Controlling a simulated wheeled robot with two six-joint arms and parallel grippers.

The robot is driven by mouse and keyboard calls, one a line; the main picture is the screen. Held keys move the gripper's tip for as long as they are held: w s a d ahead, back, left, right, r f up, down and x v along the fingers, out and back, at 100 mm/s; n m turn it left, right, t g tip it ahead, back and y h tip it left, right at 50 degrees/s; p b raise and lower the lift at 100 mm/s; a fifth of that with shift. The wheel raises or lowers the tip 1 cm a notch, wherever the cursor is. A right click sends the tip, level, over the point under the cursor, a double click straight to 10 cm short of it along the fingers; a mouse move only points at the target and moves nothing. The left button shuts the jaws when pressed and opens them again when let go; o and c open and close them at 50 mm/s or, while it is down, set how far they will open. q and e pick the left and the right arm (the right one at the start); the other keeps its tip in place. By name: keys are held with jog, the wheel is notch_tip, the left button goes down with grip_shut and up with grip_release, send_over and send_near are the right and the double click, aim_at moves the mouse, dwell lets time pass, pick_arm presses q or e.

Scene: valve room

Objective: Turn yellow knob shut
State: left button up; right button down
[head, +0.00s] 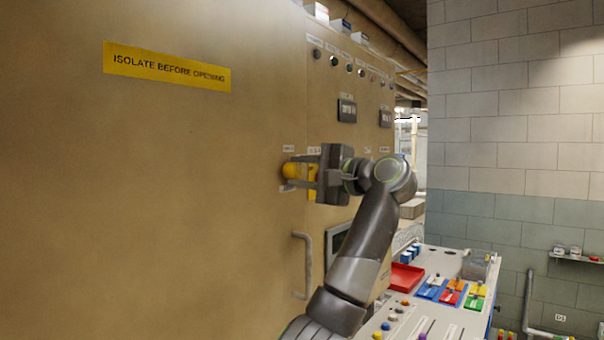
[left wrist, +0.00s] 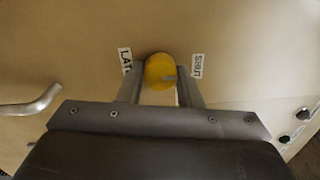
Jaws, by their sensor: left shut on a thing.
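The yellow knob (head: 291,170) sticks out from the tan cabinet front in the head view. In the left wrist view the round yellow knob (left wrist: 160,71) sits between my two fingers, with a small grey mark on its face. My left gripper (head: 299,172) is shut on the knob, one finger on each side; it also shows in the left wrist view (left wrist: 161,88). Small labels flank the knob: one on the left (left wrist: 125,60) and one reading like "SHUT" (left wrist: 196,66). Another yellow part (head: 312,178) shows beside the gripper, partly hidden. My right gripper is out of view.
A metal door handle (head: 302,265) stands below the knob. A yellow "ISOLATE BEFORE OPENING" sign (head: 167,67) is on the cabinet. A console with coloured switches, knobs and a red tray (head: 407,277) lies at the lower right. Displays (head: 346,110) are above the gripper.

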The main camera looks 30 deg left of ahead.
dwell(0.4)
pick_arm(q)
jog(key=o, duration=1)
jog(key=shift+d+f, duration=0.1)
jog(key=shift+d, duration=0.45)
jog(key=d+b, duration=0.1)
jog(key=d, duration=0.4)
jog(key=s+d+b, duration=0.1)
jog(key=d, duration=0.5)
jog(key=d+b, duration=0.1)
jog(key=d, duration=0.4)
jog(key=shift+s+d+f+b, duration=0.1)
jog(key=shift+s+d+b, duration=0.05)
jog(key=shift+b, duration=0.2)
jog(key=shift+f, duration=0.1)
